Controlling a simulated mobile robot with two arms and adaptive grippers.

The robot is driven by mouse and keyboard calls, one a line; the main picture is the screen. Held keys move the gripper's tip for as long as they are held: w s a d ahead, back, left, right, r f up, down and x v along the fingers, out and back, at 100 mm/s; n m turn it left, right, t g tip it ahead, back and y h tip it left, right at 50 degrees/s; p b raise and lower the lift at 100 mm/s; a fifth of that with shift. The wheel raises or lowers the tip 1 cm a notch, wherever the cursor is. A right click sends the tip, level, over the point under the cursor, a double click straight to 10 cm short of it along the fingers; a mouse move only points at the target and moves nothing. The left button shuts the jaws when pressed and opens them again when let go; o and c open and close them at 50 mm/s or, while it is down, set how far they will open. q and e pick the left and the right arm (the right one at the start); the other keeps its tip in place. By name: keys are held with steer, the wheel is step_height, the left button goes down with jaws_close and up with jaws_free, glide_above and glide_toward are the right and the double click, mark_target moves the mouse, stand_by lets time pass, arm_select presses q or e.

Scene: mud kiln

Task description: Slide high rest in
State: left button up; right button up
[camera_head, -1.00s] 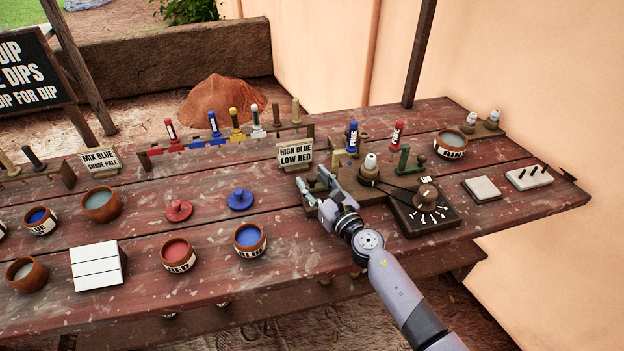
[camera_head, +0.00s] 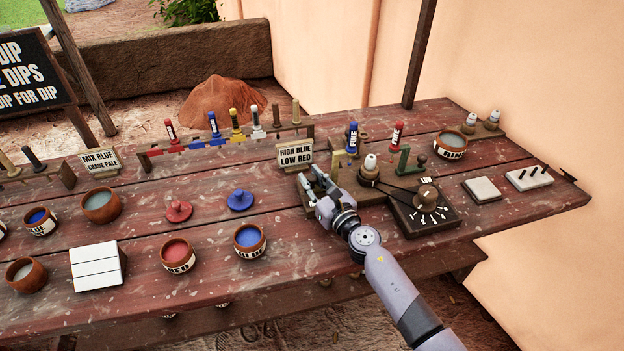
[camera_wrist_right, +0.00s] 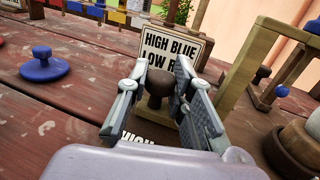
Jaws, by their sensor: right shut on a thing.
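My right gripper (camera_head: 311,179) is at the front of the wooden stand, just below the "HIGH BLUE LOW RED" sign (camera_head: 295,154). In the right wrist view its two fingers (camera_wrist_right: 165,100) are closed around a dark brown knob (camera_wrist_right: 157,88). A label partly reading "HIGH" (camera_wrist_right: 135,139) shows below the knob, mostly hidden by the gripper. A yellow-olive bracket (camera_wrist_right: 250,70) stands just right of the fingers. In the head view a green bracket (camera_head: 404,160) stands further right, with another dark knob (camera_head: 421,160) beside it. My left gripper is not in view.
A dark board with a round knob (camera_head: 427,194) and a white-topped spindle (camera_head: 370,163) stand right of my gripper. Blue (camera_head: 352,137) and red (camera_head: 396,135) labelled pieces stand behind. A blue lid (camera_head: 240,200) and a blue-filled bowl (camera_head: 249,240) lie left, with bare planks between.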

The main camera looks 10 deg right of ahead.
steer(key=shift+d, duration=0.1)
jaws_close()
steer(key=shift+d+f, duration=0.1)
steer(key=shift+d, duration=0.2)
steer(key=shift+w+d+b, duration=0.2)
steer(key=shift+d+b, duration=0.3)
steer(key=shift+d, duration=1.3)
steer(key=o, duration=0.9)
jaws_free()
steer(key=shift+d, duration=0.15)
steer(key=shift+s, duration=0.1)
